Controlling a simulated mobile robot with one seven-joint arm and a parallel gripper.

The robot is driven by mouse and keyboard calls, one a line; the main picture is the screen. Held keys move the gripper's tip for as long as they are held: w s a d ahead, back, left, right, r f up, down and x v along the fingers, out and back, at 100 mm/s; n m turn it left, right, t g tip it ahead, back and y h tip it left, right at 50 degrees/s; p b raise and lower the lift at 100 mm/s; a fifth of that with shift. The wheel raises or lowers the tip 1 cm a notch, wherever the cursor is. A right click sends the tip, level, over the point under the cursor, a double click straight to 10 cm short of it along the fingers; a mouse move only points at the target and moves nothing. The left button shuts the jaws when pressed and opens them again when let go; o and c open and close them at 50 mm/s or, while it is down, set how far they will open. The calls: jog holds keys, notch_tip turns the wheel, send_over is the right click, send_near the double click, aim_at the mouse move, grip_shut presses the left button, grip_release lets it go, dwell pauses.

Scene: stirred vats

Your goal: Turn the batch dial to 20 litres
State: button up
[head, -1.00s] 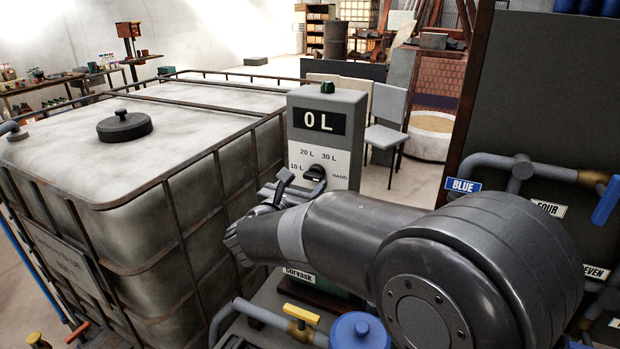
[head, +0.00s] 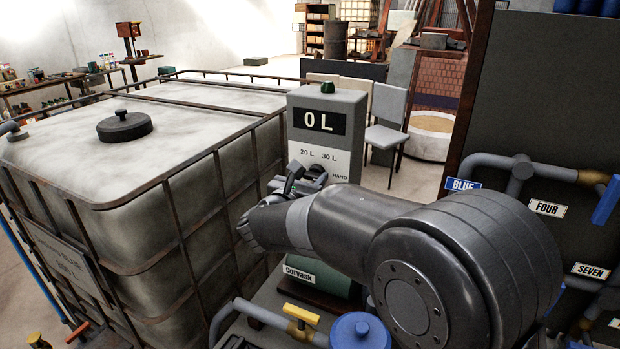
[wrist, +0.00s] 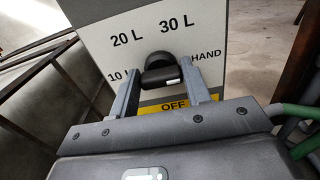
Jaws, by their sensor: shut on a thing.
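The batch dial is a black knob (wrist: 162,68) on the grey dosing box (head: 300,145), with 10 L, 20 L, 30 L, HAND and OFF printed around it. My gripper (wrist: 158,78) has one finger on each side of the knob and is shut on it. A small white mark shows at the knob's lower right edge; I cannot tell for certain which label it points to. In the head view my gripper (head: 303,178) and wrist cover much of the dial and the 10 L label. The display (head: 325,121) reads 0 L.
A large caged tank (head: 150,220) stands close on the left. Pipes with a yellow-handled valve (head: 301,314) and a blue round cap (head: 360,330) lie below my arm. A dark panel with labelled pipes (head: 560,100) stands on the right.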

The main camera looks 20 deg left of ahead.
jog(key=shift+c, duration=1.3)
jog(key=shift+n, duration=0.3)
jog(key=n, duration=0.3)
jog(key=shift+a+n, duration=0.1)
jog(key=shift+n, duration=0.2)
jog(key=n, duration=0.3)
jog(key=shift+a+n, duration=0.1)
jog(key=shift+n, duration=0.3)
jog(key=n, duration=0.3)
jog(key=shift+f+n, duration=0.1)
jog(key=shift+n, duration=0.2)
jog(key=n, duration=0.6)
jog(key=shift+a+f, duration=0.1)
jog(key=shift+f, duration=0.1)
jog(key=n, duration=0.6)
jog(key=shift+f, duration=0.15)
